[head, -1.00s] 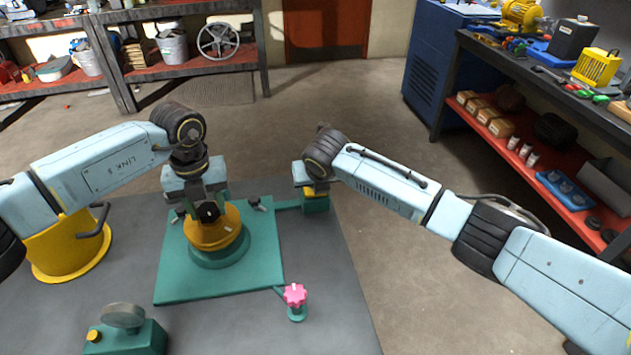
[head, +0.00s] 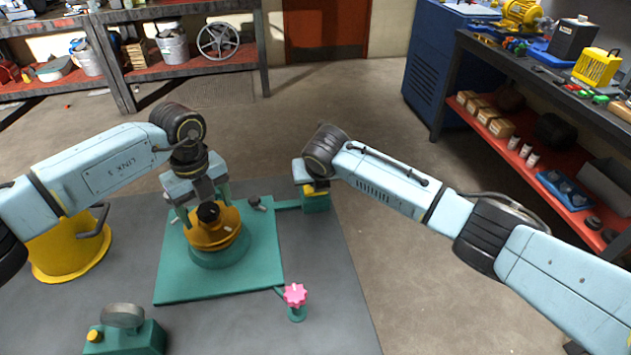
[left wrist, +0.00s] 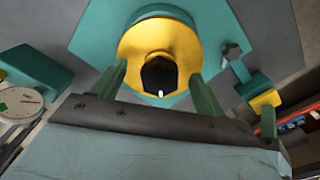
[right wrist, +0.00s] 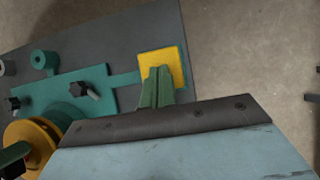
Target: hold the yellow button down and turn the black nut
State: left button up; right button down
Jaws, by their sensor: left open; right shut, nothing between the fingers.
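The black nut (head: 208,211) sits in the middle of a yellow-orange hub (head: 213,238) on a green plate (head: 180,283). My left gripper (head: 204,203) is open above it; in the left wrist view the nut (left wrist: 158,76) lies between the spread green fingers (left wrist: 158,85), with gaps on both sides. The square yellow button (head: 313,190) is on a green block at the end of an arm off the plate. My right gripper (right wrist: 157,86) is shut and empty, its fingertips over the button (right wrist: 160,62). I cannot tell how far the button is pressed.
A pink knob (head: 295,295) stands at the plate's near right corner. A green box with a round dial (head: 122,316) is at the near left. A yellow drum (head: 65,247) stands left of the plate. Bare grey table lies right of the pink knob.

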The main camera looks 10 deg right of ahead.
notch_tip(320, 180, up, 8)
jog(key=shift+f, duration=0.25)
dwell(0.5)
pick_arm(q)
jog(key=shift+r, duration=0.15)
notch_tip(320, 180, up, 8)
jog(key=p, duration=0.6)
pick_arm(e)
notch_tip(320, 180, up, 6)
jog(key=shift+f, duration=0.15)
pick_arm(q)
jog(key=shift+f, duration=0.2)
pick_arm(e)
jog(key=shift+f, duration=0.1)
